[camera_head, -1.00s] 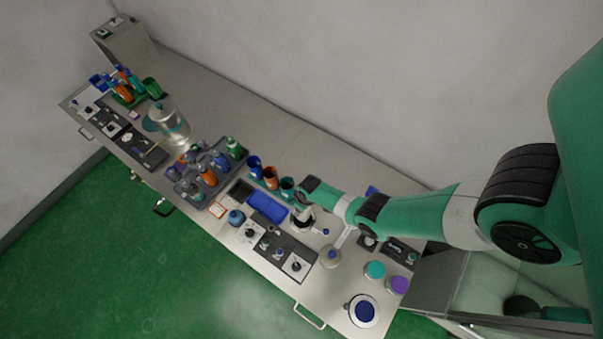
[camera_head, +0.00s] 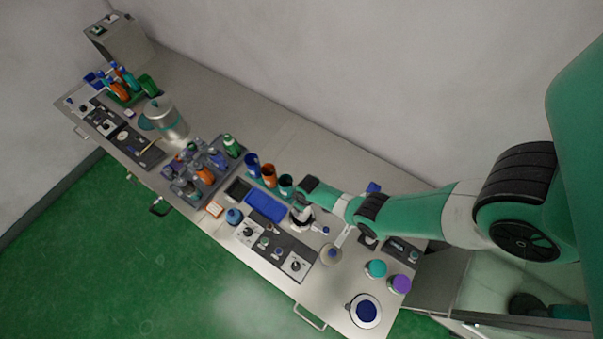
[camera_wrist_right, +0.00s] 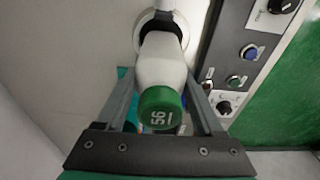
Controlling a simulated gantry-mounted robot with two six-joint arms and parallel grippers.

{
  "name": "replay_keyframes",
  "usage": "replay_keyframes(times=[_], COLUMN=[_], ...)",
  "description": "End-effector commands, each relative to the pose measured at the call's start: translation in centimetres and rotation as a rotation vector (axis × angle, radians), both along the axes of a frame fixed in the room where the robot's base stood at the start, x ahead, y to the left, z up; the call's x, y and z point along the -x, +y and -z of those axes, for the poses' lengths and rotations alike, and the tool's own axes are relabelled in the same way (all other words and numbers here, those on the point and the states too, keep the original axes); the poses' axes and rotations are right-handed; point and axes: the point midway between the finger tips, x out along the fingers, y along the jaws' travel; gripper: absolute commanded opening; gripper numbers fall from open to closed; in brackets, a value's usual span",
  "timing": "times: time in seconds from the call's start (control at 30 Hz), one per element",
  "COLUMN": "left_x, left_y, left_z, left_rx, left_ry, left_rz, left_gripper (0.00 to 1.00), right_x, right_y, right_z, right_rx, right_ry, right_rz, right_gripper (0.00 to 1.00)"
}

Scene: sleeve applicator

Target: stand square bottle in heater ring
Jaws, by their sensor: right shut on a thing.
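My right gripper (camera_wrist_right: 160,100) is shut on a white bottle (camera_wrist_right: 162,62) with a green cap marked with a number. The cap faces the wrist camera, and the bottle's body runs away between the two fingers. A pale round ring with a dark inside (camera_wrist_right: 147,27), seemingly the heater ring, is at the bottle's far end. I cannot tell whether that end is inside the ring or just above it. In the head view my right gripper (camera_head: 302,212) is over the bench beside the blue tray, and the bottle is hard to make out. My left gripper is not in view.
A dark control panel with knobs and buttons (camera_wrist_right: 235,60) lies close to the right of the bottle in the wrist view. In the head view, a blue tray (camera_head: 265,205), coloured cups (camera_head: 268,174) and a bottle rack (camera_head: 205,172) stand left of my gripper. Jars (camera_head: 376,268) stand right.

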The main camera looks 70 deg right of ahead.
Motion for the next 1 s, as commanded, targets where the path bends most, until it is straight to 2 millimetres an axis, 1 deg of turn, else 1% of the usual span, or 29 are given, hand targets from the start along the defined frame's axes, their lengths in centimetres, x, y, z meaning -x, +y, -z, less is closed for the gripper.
replay_keyframes(times=[0.03,1.0], left_x=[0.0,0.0], left_y=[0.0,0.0], left_z=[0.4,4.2], left_rx=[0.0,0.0], left_ry=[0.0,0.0], left_rz=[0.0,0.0], left_gripper=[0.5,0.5], right_x=[-0.1,0.0], right_y=[0.0,0.0], right_z=[0.4,4.2], right_rx=[0.0,0.0], right_ry=[-0.001,-0.001], right_rz=[0.0,0.0], right_gripper=[0.0,0.0])
